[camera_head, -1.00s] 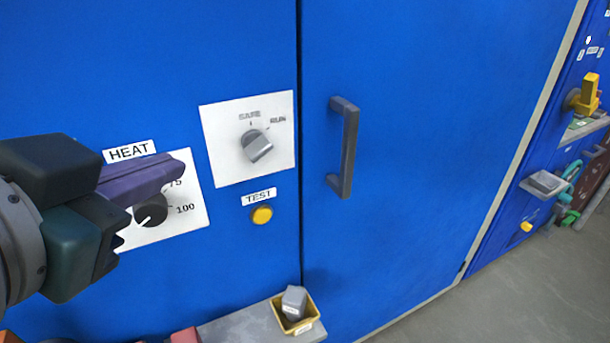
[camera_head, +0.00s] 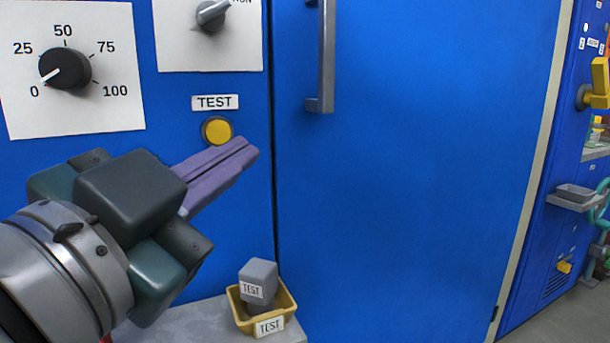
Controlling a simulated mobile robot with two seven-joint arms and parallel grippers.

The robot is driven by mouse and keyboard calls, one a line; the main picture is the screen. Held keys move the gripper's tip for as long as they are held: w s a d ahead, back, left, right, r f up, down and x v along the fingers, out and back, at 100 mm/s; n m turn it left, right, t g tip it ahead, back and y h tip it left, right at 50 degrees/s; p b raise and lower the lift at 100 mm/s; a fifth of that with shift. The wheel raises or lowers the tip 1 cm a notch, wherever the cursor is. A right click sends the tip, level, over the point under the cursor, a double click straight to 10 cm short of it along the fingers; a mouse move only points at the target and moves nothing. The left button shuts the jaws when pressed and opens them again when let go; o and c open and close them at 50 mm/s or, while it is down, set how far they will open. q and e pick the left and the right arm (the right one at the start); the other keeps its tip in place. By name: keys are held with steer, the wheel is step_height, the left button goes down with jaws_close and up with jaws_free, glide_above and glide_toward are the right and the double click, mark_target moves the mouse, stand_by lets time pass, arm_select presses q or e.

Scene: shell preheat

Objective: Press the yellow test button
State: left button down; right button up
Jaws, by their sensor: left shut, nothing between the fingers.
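My right gripper is not in view.
A heat dial (camera_head: 65,69) is at upper left, and a grey selector knob (camera_head: 212,14) is above the button. A door handle (camera_head: 326,60) is to the right. Below, a yellow bin (camera_head: 282,301) with a grey TEST-marked block (camera_head: 258,279) sits on a grey shelf (camera_head: 200,322).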

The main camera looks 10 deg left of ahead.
mark_target(230, 132)
arm_select(q)
steer(key=shift+d+f, duration=0.1)
steer(key=shift+w, duration=0.1)
stand_by(0.3)
steer(key=w+a, duration=0.5)
steer(key=w, duration=0.2)
steer(key=shift+b, duration=0.3)
steer(key=shift+w, duration=0.1)
stand_by(1.8)
steer(key=shift+w+a, duration=0.25)
steer(key=shift+w, duration=0.05)
steer(key=shift+w+a, duration=0.25)
steer(key=shift+w, duration=0.1)
stand_by(0.8)
steer(key=shift+s+p, duration=0.1)
steer(key=shift+p, duration=0.25)
steer(key=shift+s+d+p, duration=0.3)
steer(key=shift+s+d, duration=0.15)
steer(key=shift+s, duration=0.15)
